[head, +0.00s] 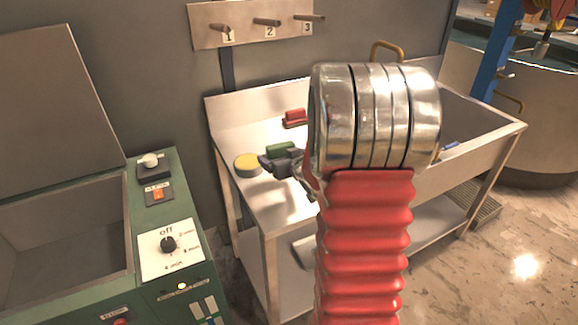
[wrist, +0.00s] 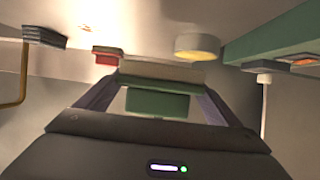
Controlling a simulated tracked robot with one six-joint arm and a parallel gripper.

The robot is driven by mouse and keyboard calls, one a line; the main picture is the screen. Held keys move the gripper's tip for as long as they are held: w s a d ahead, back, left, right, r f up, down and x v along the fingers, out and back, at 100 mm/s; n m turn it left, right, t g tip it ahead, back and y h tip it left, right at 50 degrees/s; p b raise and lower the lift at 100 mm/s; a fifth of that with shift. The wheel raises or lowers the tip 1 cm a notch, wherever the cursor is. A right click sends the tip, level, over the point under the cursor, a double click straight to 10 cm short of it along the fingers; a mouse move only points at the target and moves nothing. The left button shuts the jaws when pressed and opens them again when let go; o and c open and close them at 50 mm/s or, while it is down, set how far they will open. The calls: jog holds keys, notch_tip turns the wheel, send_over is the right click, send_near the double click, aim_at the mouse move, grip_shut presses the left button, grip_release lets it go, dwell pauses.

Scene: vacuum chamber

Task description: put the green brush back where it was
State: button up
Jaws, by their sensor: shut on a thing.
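The green brush (head: 281,149) is between the jaws of my gripper (head: 284,163), over the left part of the metal sink bench. In the wrist view my gripper (wrist: 158,92) is shut on the brush's green body (wrist: 157,104), with its pale side (wrist: 160,72) facing the bench top. I cannot tell whether the brush touches the bench. A red brush (head: 294,117) lies behind it, near the bench's back edge; it also shows in the wrist view (wrist: 106,55). My arm hides the middle of the bench.
A round yellow-topped tin (head: 247,165) stands on the bench left of my gripper. Numbered pegs (head: 267,22) are on the wall above. The green machine (head: 170,185) stands at the left. The sink basin (head: 470,125) is at the right, with a blue thing (head: 450,146) there.

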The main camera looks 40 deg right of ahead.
jog(key=w+a+n+y, duration=0.1)
jog(key=w+a, duration=0.1)
jog(key=a, duration=1.4)
jog(key=w+a+f+n+y, duration=0.1)
jog(key=w+a+n+y, duration=0.1)
jog(key=a, duration=1.4)
jog(key=shift+y, duration=0.3)
jog(key=shift+a+f, duration=0.1)
jog(key=shift+a, duration=0.15)
